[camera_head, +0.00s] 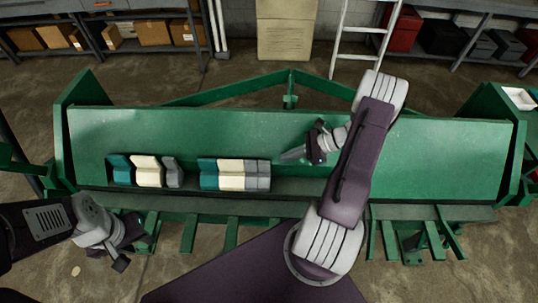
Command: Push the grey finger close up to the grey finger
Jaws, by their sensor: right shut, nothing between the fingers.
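Two groups of box-shaped fingers stand in a row along the front of the green brake bed. The left group has a teal finger (121,170), a cream part (148,170) and a grey finger (172,173). The right group has a teal finger (208,174), a cream part (230,175) and grey pieces (257,175) at its right end. A gap separates the left grey finger from the right group's teal finger. My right gripper (293,154) is shut and empty, right of and behind the right group, touching none. My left gripper (128,250) is low at front left, its opening unclear.
The green machine's sloping plate (440,150) is clear behind and right of the fingers. Its raised end plates (62,130) bound the bed. Green bars (190,233) stick out in front. A white tray (519,98) lies at right. Shelves and a ladder (352,38) stand behind.

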